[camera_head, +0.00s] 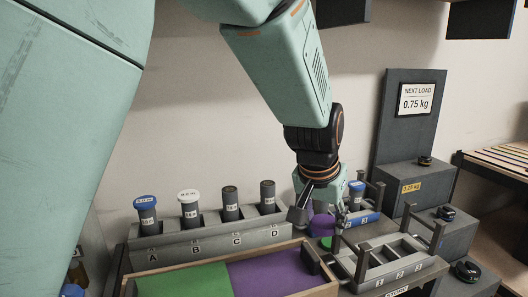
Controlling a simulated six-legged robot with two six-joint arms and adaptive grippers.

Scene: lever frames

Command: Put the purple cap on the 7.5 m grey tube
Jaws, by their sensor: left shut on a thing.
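My left gripper (316,198) reaches down from above, right of the rack, and is shut on a purple thing, seemingly the purple cap (321,208). A wider purple piece (321,227) shows directly below; I cannot tell whether the two touch. Four-slot rack A to D (210,242) holds upright tubes: A (148,221) with a blue cap, B (190,215) with a white cap, C (231,206) and D (268,197) grey with no coloured cap. Their small labels are too blurred to read, so I cannot tell which is 7.5 m. My right gripper is out of view.
A wooden-rimmed tray (205,268) with green and purple areas lies in front of the rack. A numbered store frame (395,280), grey boxes (417,185) and a sign board (412,110) are at right.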

